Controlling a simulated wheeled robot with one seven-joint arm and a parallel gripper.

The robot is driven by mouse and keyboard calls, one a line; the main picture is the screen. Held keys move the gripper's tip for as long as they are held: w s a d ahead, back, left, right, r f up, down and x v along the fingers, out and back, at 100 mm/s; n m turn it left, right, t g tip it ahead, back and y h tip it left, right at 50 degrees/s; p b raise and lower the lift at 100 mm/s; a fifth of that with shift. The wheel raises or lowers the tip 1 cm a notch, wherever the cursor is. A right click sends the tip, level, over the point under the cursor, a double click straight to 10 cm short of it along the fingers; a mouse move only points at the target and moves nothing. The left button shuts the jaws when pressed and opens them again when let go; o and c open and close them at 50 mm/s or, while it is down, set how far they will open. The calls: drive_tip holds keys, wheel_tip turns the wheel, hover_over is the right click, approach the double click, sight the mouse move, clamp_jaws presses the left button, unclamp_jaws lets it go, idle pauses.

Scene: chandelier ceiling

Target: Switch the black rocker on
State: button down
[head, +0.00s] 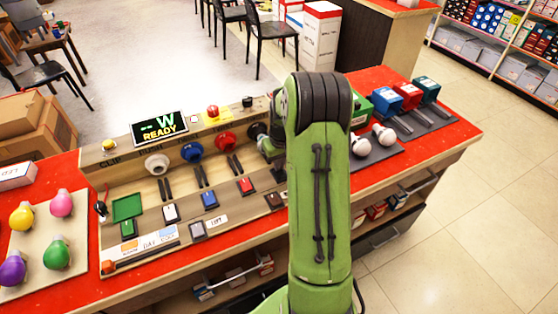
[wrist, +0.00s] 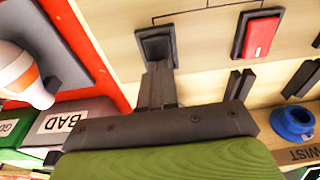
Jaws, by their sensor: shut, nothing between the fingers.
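The black rocker (wrist: 154,46) sits in a dark frame on the wooden panel in the wrist view. My gripper (wrist: 158,70) is shut and empty, with its fingertips at the rocker's lower edge in that view. They overlap the frame, and I cannot tell whether they press on it. The rocker's tilt is also unclear. In the head view my green arm hides the black rocker. The sloped wooden panel (head: 100,248) stands on the red counter there, with a display (head: 159,128) reading READY.
A red rocker (wrist: 260,37) is beside the black one; it also shows in the head view (head: 246,187). A blue rocker (head: 209,200) and blue knob (wrist: 292,124) are nearby. White bulbs (head: 383,134) stand right of my arm. A BAD box (wrist: 75,122) is close to my gripper.

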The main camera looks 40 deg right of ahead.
sight(281, 173)
drive_tip(key=g+p, duration=0.1)
drive_tip(key=p, duration=0.1)
drive_tip(key=shift+w+a+p, duration=0.1)
drive_tip(key=shift+p, duration=0.3)
drive_tip(key=shift+w+f+g+b, duration=0.1)
drive_tip(key=shift+f+g+b, duration=0.2)
drive_tip(key=shift+f+b, duration=0.1)
drive_tip(key=shift+s+f, duration=0.1)
drive_tip(key=shift+s, duration=0.45)
drive_tip(key=shift+s+a, duration=0.15)
drive_tip(key=shift+s, duration=0.25)
drive_tip(key=shift+r, duration=0.25)
wheel_tip(281, 173, up, 14)
drive_tip(key=p, duration=0.4)
drive_tip(key=shift+r, duration=0.15)
